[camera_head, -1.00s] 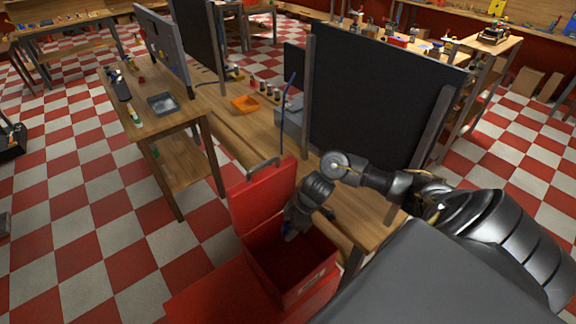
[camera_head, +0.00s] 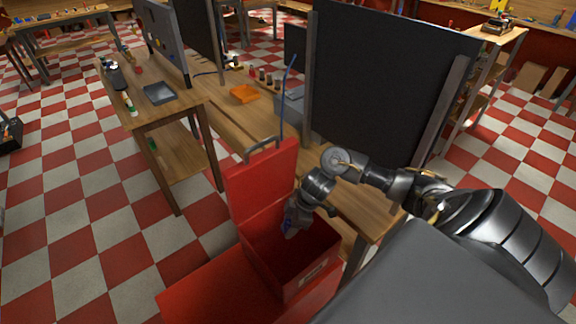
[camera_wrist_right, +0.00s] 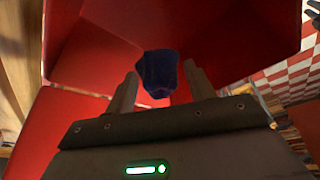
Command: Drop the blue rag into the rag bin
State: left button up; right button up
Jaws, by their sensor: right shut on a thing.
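The red rag bin (camera_head: 322,271) stands open in the lower middle of the head view, its red lid (camera_head: 262,183) raised at the back. My right gripper (camera_head: 291,231) reaches down at the bin's opening, at its back left part. It is shut on the blue rag (camera_head: 288,226), of which only a small dark blue part shows there. In the right wrist view the dark blue rag (camera_wrist_right: 160,72) sits between the two fingers, with red bin walls around and beyond it. My left gripper is not in view.
A wooden workbench (camera_head: 350,202) with a dark upright panel (camera_head: 375,90) stands right behind the bin. A smaller wooden table (camera_head: 180,106) with a grey tray (camera_head: 159,94) is at left. Checkered floor is free at the left.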

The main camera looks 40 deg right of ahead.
jog(key=o, duration=1)
jog(key=v, duration=1)
jog(key=shift+s+d+r, duration=0.1)
jog(key=shift+r, duration=0.3)
